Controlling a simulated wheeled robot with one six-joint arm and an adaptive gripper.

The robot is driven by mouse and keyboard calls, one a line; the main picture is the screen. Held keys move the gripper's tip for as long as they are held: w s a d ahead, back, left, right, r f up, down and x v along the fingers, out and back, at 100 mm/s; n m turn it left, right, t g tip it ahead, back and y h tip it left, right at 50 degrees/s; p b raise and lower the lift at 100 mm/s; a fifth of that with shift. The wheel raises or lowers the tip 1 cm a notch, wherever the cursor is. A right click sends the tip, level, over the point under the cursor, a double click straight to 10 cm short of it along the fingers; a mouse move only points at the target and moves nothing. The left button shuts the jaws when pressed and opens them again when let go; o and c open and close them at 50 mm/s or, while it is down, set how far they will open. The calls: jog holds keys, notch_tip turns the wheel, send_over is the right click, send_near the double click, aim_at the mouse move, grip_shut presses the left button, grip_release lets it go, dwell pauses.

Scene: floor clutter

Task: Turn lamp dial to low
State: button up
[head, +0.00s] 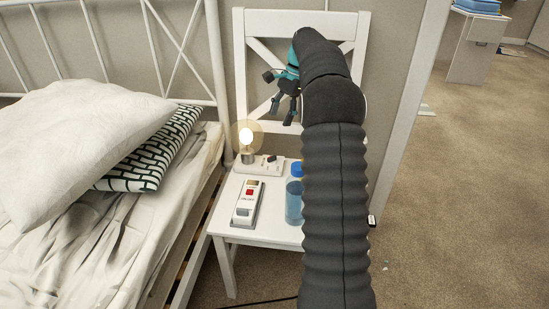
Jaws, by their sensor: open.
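A lit lamp bulb (246,138) stands at the left end of a pale base (260,165) on the white chair's seat. A small dark dial (272,159) sits on the right part of this base; its setting is too small to read. My gripper (279,98), teal and black, is open and empty. In the picture it shows above the lamp base, in front of the chair's backrest, apart from the dial. My dark arm covers the right part of the chair.
A pale box with a red button (249,192) lies in front of the lamp base. A blue bottle (294,201) stands to the right, partly behind my arm. A bed with pillows (75,130) borders the chair on the left. Carpet is open at right.

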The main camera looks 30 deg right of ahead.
jog(key=s+a+n+t+h+b, duration=0.2)
jog(key=s+a+n+b, duration=0.1)
jog(key=s+n+b, duration=0.25)
jog(key=n+t+h+b, duration=0.1)
jog(key=n+t+b, duration=0.1)
jog(key=n, duration=1)
send_near(272, 156)
jog(key=x, duration=0.9)
jog(key=shift+s, duration=0.1)
jog(key=c, duration=1.2)
